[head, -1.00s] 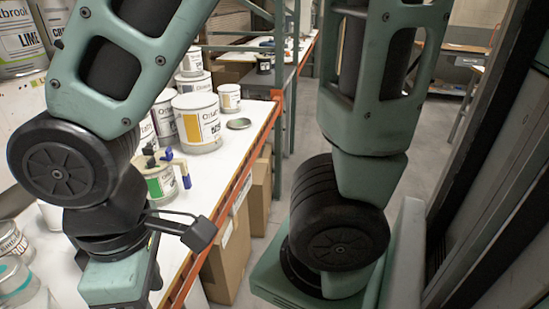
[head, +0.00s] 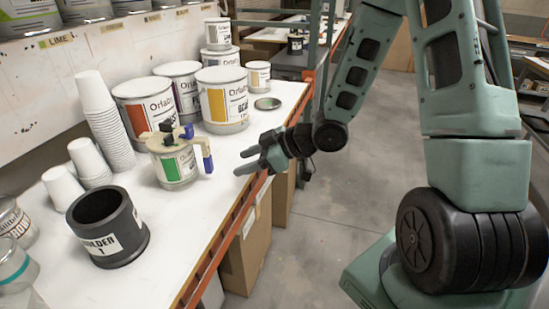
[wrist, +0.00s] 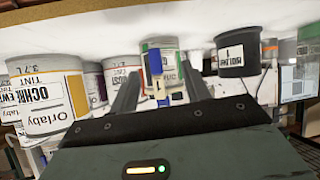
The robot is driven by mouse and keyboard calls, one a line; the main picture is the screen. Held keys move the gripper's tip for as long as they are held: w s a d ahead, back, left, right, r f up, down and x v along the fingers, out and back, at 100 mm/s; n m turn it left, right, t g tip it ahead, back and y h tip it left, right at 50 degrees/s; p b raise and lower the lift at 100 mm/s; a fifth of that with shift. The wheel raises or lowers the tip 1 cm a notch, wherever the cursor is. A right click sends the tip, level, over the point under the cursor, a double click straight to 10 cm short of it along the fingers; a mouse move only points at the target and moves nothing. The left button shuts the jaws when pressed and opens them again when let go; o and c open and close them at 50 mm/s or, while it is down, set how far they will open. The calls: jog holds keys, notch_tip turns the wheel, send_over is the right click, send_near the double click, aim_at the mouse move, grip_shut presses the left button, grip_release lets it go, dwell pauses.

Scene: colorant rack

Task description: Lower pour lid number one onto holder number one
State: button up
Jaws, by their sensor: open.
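The pour lid (head: 172,140), pale yellow with a blue handle (head: 207,156) at its right, sits on a small can with a green label (head: 178,168). The handle also shows in the wrist view (wrist: 155,62), with a 1 tag below it. Holder one (head: 108,228), a black open-topped cup labelled HOLDER 1, stands empty in front and to the left of that can. It also shows in the wrist view (wrist: 238,56). My gripper (head: 240,162) is open and empty, to the right of the handle and apart from it, its fingers pointing towards it.
Larger Orlaby cans (head: 222,98) stand close behind the lidded can. White paper cup stacks (head: 105,120) are at the left, with glass jars (head: 15,262) at the near left. A small flat lid (head: 267,103) lies behind my gripper. The bench between the lidded can and its orange front edge is clear.

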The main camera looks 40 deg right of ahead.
aim_at(208, 144)
jog(key=s+d+r+t+y+b, duration=0.1)
jog(key=s+d+r+t+y, duration=0.15)
jog(key=d+t+y, duration=0.2)
jog(key=shift+g, duration=0.45)
jog(key=p+x, duration=0.3)
jog(key=x, duration=1.3)
jog(key=shift+w+a+r, duration=0.1)
jog(key=shift+w+r, duration=0.05)
jog(key=shift+w, duration=0.2)
grip_shut()
jog(key=c, duration=0.6)
grip_release()
grip_shut()
